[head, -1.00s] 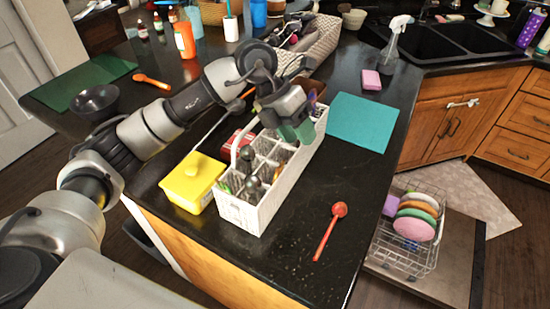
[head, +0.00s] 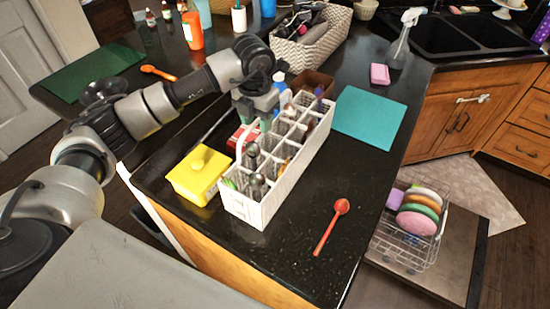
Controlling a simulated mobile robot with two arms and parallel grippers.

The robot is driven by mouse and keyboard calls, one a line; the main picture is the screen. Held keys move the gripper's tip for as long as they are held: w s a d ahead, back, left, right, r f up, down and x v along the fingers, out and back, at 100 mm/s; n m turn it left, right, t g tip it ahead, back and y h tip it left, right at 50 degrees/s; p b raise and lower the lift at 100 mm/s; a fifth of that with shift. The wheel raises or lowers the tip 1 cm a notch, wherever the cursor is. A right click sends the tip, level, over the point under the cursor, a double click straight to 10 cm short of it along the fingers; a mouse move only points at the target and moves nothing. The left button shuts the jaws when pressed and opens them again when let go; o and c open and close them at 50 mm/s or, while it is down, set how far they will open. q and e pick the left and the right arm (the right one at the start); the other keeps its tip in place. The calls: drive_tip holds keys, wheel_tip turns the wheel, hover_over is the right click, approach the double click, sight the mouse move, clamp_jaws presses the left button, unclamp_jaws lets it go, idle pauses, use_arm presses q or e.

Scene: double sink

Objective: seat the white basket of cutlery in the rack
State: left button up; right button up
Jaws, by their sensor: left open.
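The white basket of cutlery (head: 262,213) stands upright on the dark counter, a long divided caddy with a raised handle at its left side. Dark-handled cutlery shows in its near compartments and more items show towards the far end. My left gripper (head: 254,127) is open beside the basket's left long side, near the handle; whether a finger touches the basket I cannot tell. The wire rack (head: 404,257) stands low at the right, beyond the counter edge, on a flat brown surface. It holds several coloured plates (head: 417,222) and a purple item (head: 393,200). My right gripper is out of view.
A yellow lidded box (head: 199,177) sits close left of the basket. A red spoon (head: 331,226) lies to its right, and a teal mat (head: 369,117) lies behind. A woven basket (head: 312,48) and bottles stand farther back. The counter's front right is mostly clear.

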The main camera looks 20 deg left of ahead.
use_arm(q)
drive_tip(key=shift+a+f, duration=0.1)
drive_tip(key=shift+f, duration=1.25)
clamp_jaws()
